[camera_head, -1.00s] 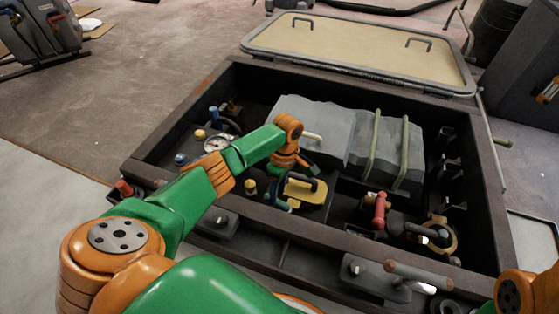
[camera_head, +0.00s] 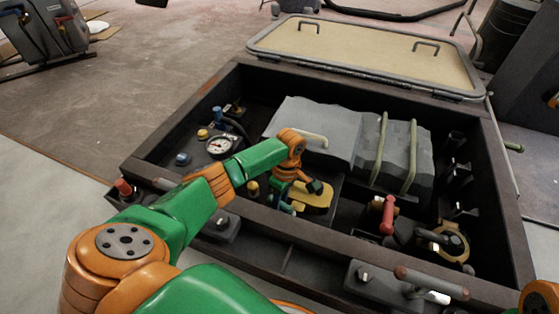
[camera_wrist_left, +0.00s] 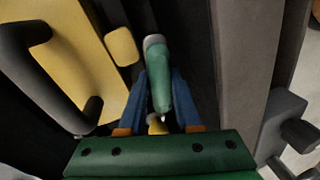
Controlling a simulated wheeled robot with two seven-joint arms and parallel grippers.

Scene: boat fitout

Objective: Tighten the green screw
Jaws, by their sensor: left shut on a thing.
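The green screw (camera_wrist_left: 158,75) shows in the left wrist view as a green, tapered grip with a pale grey end. It lies between the two blue fingers of my left gripper (camera_wrist_left: 160,108), which is shut on it. A small yellow part (camera_wrist_left: 157,126) shows just below the screw's narrow end. In the head view my left gripper (camera_head: 287,203) reaches down into the dark box, beside a yellow plate (camera_head: 318,196). The screw is not clearly visible there, hidden by the gripper. My right gripper is out of view; only a bit of that arm shows at the lower right corner.
The yellow plate with a dark curved handle (camera_wrist_left: 75,105) is close on the left in the wrist view. The box holds a grey block (camera_head: 320,128), a pressure gauge (camera_head: 220,146) and a red handle (camera_head: 388,214). Its dark wall (camera_head: 290,232) runs close in front of the gripper.

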